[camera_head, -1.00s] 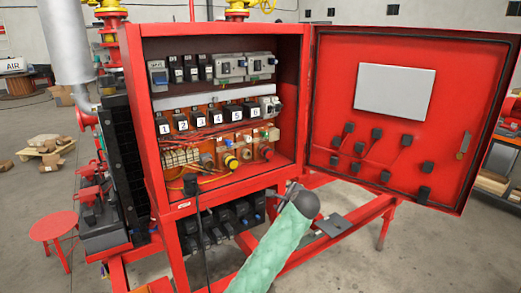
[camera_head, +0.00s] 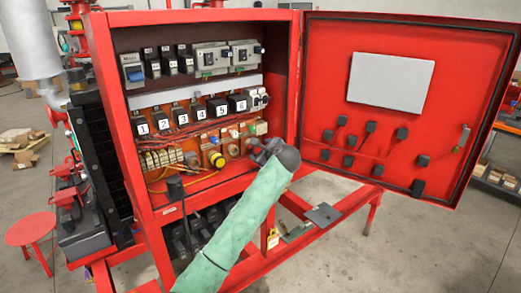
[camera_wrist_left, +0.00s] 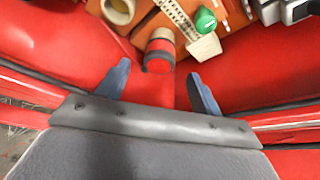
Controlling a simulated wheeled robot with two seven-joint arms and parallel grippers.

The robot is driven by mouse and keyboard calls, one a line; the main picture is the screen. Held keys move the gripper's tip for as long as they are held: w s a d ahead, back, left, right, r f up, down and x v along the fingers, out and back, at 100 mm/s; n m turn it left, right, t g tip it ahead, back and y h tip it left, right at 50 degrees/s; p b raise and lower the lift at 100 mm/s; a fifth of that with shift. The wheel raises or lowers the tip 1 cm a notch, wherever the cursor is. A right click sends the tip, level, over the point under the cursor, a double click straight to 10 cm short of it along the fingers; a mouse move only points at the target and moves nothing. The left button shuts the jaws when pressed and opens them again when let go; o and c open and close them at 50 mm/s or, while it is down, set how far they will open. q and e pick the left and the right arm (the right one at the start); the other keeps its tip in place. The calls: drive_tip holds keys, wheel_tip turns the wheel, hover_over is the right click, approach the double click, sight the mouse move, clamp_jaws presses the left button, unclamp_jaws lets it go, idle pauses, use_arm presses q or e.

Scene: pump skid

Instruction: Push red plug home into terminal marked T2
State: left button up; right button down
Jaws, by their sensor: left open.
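In the left wrist view a short red cylinder, likely the red plug (camera_wrist_left: 160,56), stands at the lower edge of the orange panel (camera_wrist_left: 235,12). It has a dark band and a beige collar at its far end. My left gripper (camera_wrist_left: 159,70) is open, with one blue-grey finger either side of the cylinder's near end. No contact can be made out. In the head view my left gripper (camera_head: 262,148) is at the lower right of the open cabinet and hides the cylinder. No T2 marking is readable.
The red cabinet (camera_head: 170,203) has its door (camera_head: 335,90) swung open to the right. A yellow knob (camera_head: 217,160) and a row of numbered black blocks (camera_head: 182,117) are beside and above my gripper. A green button (camera_wrist_left: 205,20) is close by. The cabinet's lower lip is below.

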sight(257, 149)
use_arm(q)
drive_tip(key=p+x, duration=0.2)
drive_tip(key=x, duration=0.3)
drive_tip(key=shift+w+a, duration=0.2)
drive_tip(key=shift+w, duration=0.05)
drive_tip(key=shift+w+a+f, duration=0.1)
drive_tip(key=shift+w+f, duration=0.05)
drive_tip(key=shift+w, duration=0.25)
drive_tip(key=shift+w+a+f, duration=0.1)
drive_tip(key=shift+w+f, duration=0.05)
drive_tip(key=shift+f, duration=0.05)
use_arm(e)
drive_tip(key=s+d+f, duration=0.1)
drive_tip(key=f, duration=0.1)
drive_tip(key=s+d+f, duration=0.1)
drive_tip(key=s+f, duration=0.1)
drive_tip(key=shift+s+d, duration=0.15)
drive_tip(key=shift+s, duration=0.05)
use_arm(q)
drive_tip(key=shift+r, duration=0.1)
drive_tip(key=c, duration=1.1)
drive_tip(key=shift+o, duration=0.2)
drive_tip(key=shift+p, duration=0.3)
use_arm(e)
drive_tip(key=shift+s+r, duration=0.1)
